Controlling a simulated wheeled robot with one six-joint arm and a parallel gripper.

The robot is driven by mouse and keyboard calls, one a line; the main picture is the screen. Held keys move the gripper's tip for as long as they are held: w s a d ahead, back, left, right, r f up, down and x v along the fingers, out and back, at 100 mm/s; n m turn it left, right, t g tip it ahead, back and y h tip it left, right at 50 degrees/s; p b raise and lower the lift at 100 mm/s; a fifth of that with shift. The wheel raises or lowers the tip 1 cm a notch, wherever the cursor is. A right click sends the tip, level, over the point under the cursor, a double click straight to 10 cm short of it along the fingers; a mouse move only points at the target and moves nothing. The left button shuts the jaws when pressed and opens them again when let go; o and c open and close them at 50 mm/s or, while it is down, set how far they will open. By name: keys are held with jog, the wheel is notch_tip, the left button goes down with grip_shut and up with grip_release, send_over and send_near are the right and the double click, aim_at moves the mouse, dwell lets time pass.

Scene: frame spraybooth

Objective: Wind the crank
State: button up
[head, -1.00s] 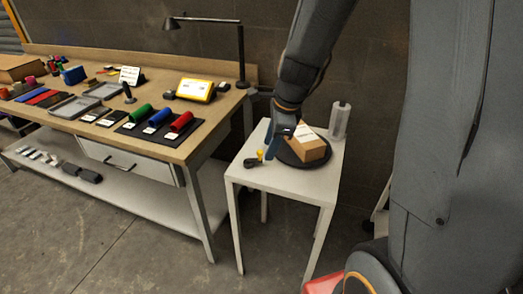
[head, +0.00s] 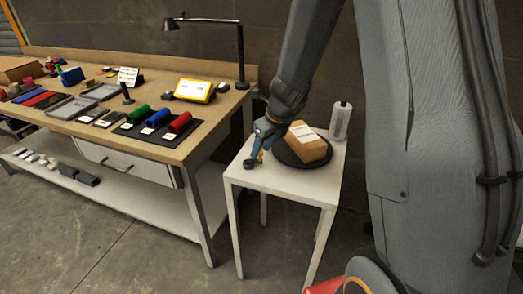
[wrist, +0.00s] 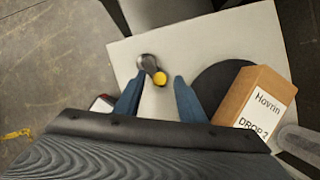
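The crank (wrist: 147,63) lies at the front left of the small white table (wrist: 215,45). It has a dark grey hub and arm and a yellow knob (wrist: 160,78). In the head view the crank's dark hub (head: 248,164) shows just left of my gripper (head: 258,146), and the yellow knob is partly hidden by it. In the wrist view my gripper (wrist: 159,80) is open, its two blue fingers standing either side of the yellow knob with gaps on both sides. I cannot tell how far the fingertips are above the knob.
A cardboard box (head: 306,146) with a white label sits on a round black turntable (head: 287,155), close right of my gripper. A clear cylinder (head: 340,120) stands at the table's back right. The workbench (head: 60,130) with coloured rolls is to the left.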

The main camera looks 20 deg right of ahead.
jog(key=shift+w+f, duration=0.1)
jog(key=shift+f, duration=0.2)
grip_shut()
jog(key=shift+w, duration=0.1)
